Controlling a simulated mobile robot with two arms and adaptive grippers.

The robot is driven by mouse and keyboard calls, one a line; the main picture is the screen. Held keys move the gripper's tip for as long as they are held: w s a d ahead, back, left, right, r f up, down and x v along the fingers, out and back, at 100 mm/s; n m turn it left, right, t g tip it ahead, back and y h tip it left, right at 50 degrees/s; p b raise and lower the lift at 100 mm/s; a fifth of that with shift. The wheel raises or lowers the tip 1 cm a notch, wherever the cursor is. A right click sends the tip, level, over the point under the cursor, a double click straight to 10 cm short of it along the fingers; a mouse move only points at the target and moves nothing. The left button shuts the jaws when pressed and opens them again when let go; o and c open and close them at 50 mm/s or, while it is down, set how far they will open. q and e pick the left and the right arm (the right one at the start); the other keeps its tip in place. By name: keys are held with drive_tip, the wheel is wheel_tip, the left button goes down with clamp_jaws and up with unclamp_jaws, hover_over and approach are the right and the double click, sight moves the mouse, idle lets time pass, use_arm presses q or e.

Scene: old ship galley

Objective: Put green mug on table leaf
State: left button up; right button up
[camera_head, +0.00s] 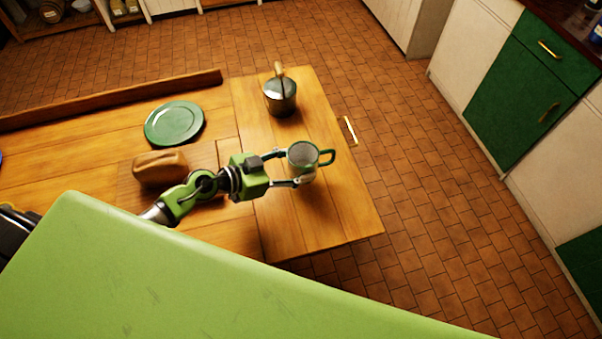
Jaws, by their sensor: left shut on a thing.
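The mug (303,163) is whitish with a green rim and a green handle pointing right. My left gripper (290,169) comes in from the left and is shut on the mug's side. The mug is over the table leaf (330,215), the right-hand end section of the wooden table. It looks upright; I cannot tell whether its base touches the leaf. My right gripper is not in view.
A metal pot (280,98) with a wooden handle stands at the leaf's far end. A green plate (174,123) and a bread loaf (160,168) lie on the main table (60,150). The leaf's near part is clear. Green-and-white cabinets (520,85) stand at right.

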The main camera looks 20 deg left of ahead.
use_arm(q)
drive_tip(key=shift+w+d+f, duration=0.2)
drive_tip(key=shift+d+f, duration=0.15)
drive_tip(key=shift+f, duration=0.1)
drive_tip(key=f, duration=0.1)
drive_tip(key=f+b, duration=0.2)
drive_tip(key=shift+d+f, duration=0.3)
drive_tip(key=shift+f, duration=0.05)
drive_tip(key=o, duration=1.2)
drive_tip(key=shift+o, duration=0.2)
